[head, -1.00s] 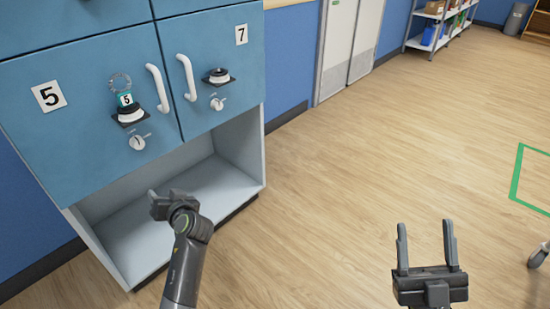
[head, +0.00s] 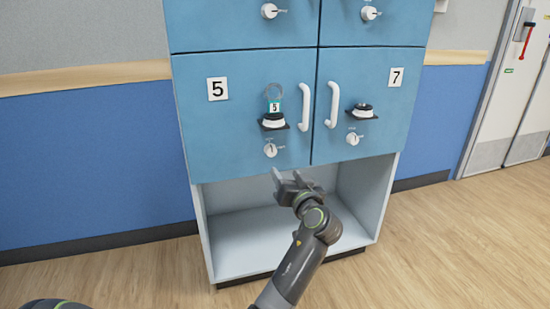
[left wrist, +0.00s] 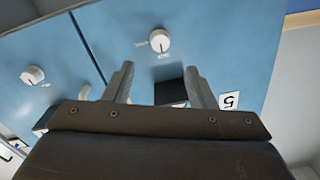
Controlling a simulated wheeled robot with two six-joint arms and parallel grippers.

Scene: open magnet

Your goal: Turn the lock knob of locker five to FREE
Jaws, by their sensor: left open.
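Locker five's blue door (head: 225,130) has a number 5 label (head: 217,88). Its round white lock knob (head: 270,150) sits low on the door, with a dark mark that looks upright. Small print above it and to its right is too small to read. The knob also shows in the left wrist view (left wrist: 160,42), which is upside down, beyond and between the fingers. My left gripper (head: 292,174) is open and empty, just below the knob in the head view and apart from it. My right gripper is out of view.
Above the knob is a black holder (head: 273,124) with a green tag marked 5 and a clear ring. A white handle (head: 304,107) is to its right. Locker seven's door has its own knob (head: 353,139) and handle (head: 332,104). An open shelf (head: 245,228) is below the doors.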

